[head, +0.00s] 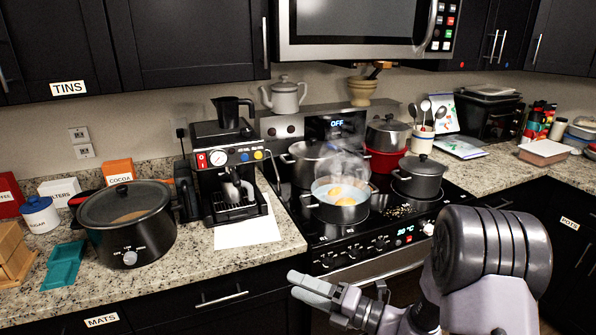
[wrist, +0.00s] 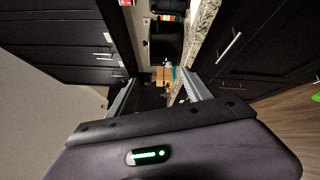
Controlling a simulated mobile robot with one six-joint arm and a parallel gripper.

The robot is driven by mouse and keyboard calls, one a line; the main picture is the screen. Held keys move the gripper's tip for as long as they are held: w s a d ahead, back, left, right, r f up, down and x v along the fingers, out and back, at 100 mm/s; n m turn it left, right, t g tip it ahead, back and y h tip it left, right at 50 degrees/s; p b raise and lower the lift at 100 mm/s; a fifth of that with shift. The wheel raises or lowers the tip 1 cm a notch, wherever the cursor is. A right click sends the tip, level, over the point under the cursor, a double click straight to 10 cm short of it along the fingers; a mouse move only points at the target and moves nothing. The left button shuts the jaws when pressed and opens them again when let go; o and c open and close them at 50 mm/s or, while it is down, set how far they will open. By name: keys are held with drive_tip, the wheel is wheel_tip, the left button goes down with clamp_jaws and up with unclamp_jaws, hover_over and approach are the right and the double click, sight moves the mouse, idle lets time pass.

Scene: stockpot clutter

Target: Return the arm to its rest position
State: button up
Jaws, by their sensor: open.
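My gripper (head: 325,291) is in front of the stove and the counter's front edge, at the lower middle of the head view. It points left and holds nothing. In the wrist view my gripper (wrist: 158,98) shows two grey fingers spread apart with nothing between them. The rest of my arm reaches in from the lower right of the head view and hides part of the oven front.
An open steaming pot (head: 340,199) with yellowish food stands on the stove, among several other pots. A slow cooker (head: 127,222) and a coffee machine (head: 226,175) stand on the left counter (head: 203,258). A microwave (head: 365,28) hangs above.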

drive_tip(key=s+a+r+n+g+h, duration=0.1)
drive_tip(key=s+a+r+n+g, duration=0.25)
drive_tip(key=s+n, duration=0.4)
drive_tip(key=s+a+r+n+g+h, duration=0.2)
drive_tip(key=s+r+n+g, duration=0.25)
drive_tip(key=s+n, duration=0.3)
drive_tip(key=s+d+r+n+t+h, duration=0.1)
drive_tip(key=s+d+n+h, duration=0.3)
drive_tip(key=n, duration=0.5)
drive_tip(key=s+d+r+n+t+h, duration=0.1)
drive_tip(key=s+d+n+t+h, duration=0.2)
drive_tip(key=s+d+n+h, duration=0.2)
drive_tip(key=d+n+h, duration=0.2)
drive_tip(key=d+n, duration=0.2)
drive_tip(key=n, duration=0.1)
drive_tip(key=shift+s+d+t, duration=0.15)
drive_tip(key=shift+s+t, duration=0.15)
drive_tip(key=shift+t, duration=0.1)
